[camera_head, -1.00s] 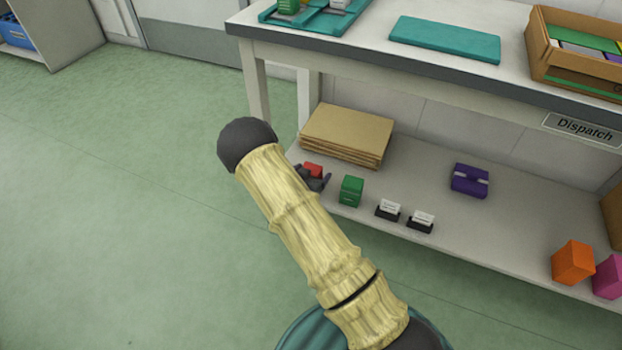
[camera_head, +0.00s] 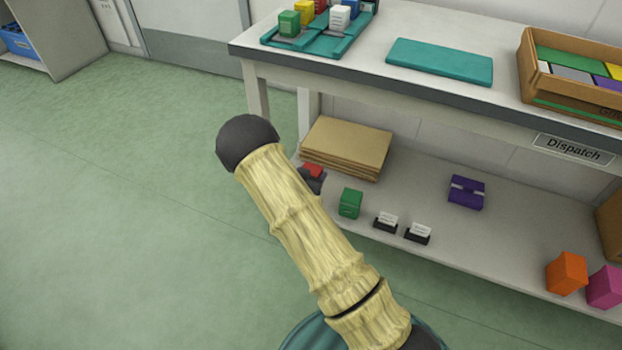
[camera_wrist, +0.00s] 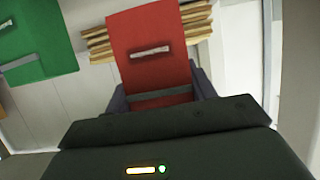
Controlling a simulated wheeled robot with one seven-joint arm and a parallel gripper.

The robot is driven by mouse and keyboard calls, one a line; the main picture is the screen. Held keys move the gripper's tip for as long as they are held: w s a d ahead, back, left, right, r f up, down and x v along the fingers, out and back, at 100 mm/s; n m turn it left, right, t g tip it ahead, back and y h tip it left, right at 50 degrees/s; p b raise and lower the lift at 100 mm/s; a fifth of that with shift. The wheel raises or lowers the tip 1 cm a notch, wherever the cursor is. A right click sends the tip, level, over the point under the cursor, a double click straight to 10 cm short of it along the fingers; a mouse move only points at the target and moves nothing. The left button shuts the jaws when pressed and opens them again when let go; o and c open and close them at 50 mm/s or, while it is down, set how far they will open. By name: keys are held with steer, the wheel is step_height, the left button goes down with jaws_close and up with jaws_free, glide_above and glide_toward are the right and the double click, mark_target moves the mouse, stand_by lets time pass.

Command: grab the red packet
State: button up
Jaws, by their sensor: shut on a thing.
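The red packet (camera_wrist: 152,60) stands between the fingers of my gripper (camera_wrist: 157,92) in the wrist view, with a pale label on its face. In the head view the red packet (camera_head: 313,170) is a small red patch at the left end of the lower shelf, beside my gripper (camera_head: 314,182). My gripper is shut on it. My arm hides part of the gripper and packet in the head view, and I cannot tell whether the packet touches the shelf.
A green packet (camera_head: 350,203) stands close to the right. Two small card holders (camera_head: 386,222) (camera_head: 418,232), a purple packet (camera_head: 466,192) and an orange box (camera_head: 567,273) are further right. Flat cardboard (camera_head: 346,148) lies behind. The tabletop (camera_head: 370,50) overhangs the shelf.

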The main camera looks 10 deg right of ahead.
mark_target(312, 169)
step_height(312, 169, up, 4)
steer(key=shift+r+p, duration=0.1)
steer(key=shift+p, duration=0.6)
